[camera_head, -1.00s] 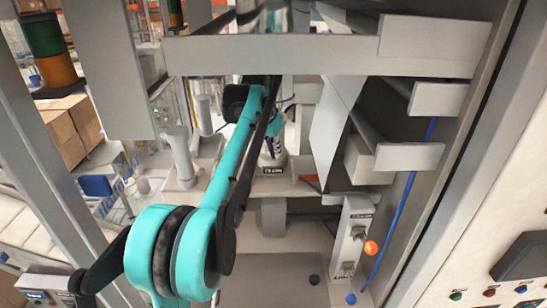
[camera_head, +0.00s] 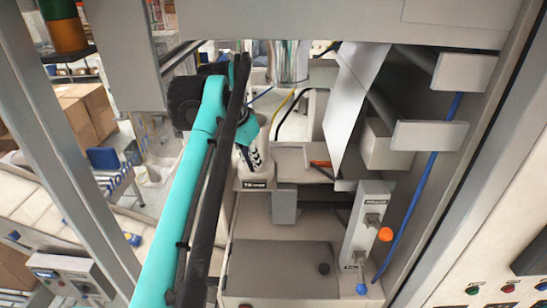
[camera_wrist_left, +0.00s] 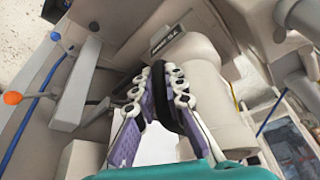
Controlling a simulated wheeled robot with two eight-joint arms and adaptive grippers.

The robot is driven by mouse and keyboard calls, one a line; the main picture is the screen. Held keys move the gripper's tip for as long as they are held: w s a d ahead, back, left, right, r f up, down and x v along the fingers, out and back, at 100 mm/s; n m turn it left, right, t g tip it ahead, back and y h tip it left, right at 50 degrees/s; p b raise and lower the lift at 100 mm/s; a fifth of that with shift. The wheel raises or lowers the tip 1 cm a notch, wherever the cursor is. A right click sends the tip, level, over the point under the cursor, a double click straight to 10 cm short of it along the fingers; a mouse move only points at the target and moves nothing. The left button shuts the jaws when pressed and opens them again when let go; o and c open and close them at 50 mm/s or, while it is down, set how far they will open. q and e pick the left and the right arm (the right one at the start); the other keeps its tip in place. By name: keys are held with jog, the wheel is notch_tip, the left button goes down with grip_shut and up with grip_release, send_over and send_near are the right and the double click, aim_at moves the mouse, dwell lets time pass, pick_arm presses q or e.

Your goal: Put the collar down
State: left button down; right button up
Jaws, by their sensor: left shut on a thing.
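My left gripper (camera_wrist_left: 167,80), with purple and white jointed fingers, is shut on a dark, narrow curved piece (camera_wrist_left: 171,112). I take it to be the collar, seen nearly edge-on between the fingers. It is beside a pale rounded post (camera_wrist_left: 205,75) with a labelled base; I cannot tell whether they touch. In the head view the gripper (camera_head: 251,157) is at the far end of the teal arm, close above the labelled base block (camera_head: 257,184). My arm partly hides it, and the collar cannot be made out there. My right gripper is not in view.
A lever panel (camera_head: 366,235) with an orange knob (camera_head: 385,234) and a blue knob (camera_head: 362,289) stands front right. A slanted grey plate (camera_head: 357,85) hangs right of the gripper. A grey beam (camera_head: 330,22) crosses above. A flat grey surface (camera_head: 280,268) lies below.

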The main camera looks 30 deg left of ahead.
pick_arm(q)
jog(key=shift+w+a+r, duration=0.15)
jog(key=shift+a, duration=0.3)
jog(key=w+f+p, duration=0.1)
jog(key=w+p, duration=0.2)
jog(key=w, duration=0.6)
jog(key=w+f+p, duration=0.2)
jog(key=w+p, duration=0.1)
jog(key=w, duration=0.6)
jog(key=shift+f, duration=0.3)
jog(key=shift+d+f, duration=0.1)
jog(key=c, duration=1.6)
grip_release()
jog(key=shift+s, duration=0.1)
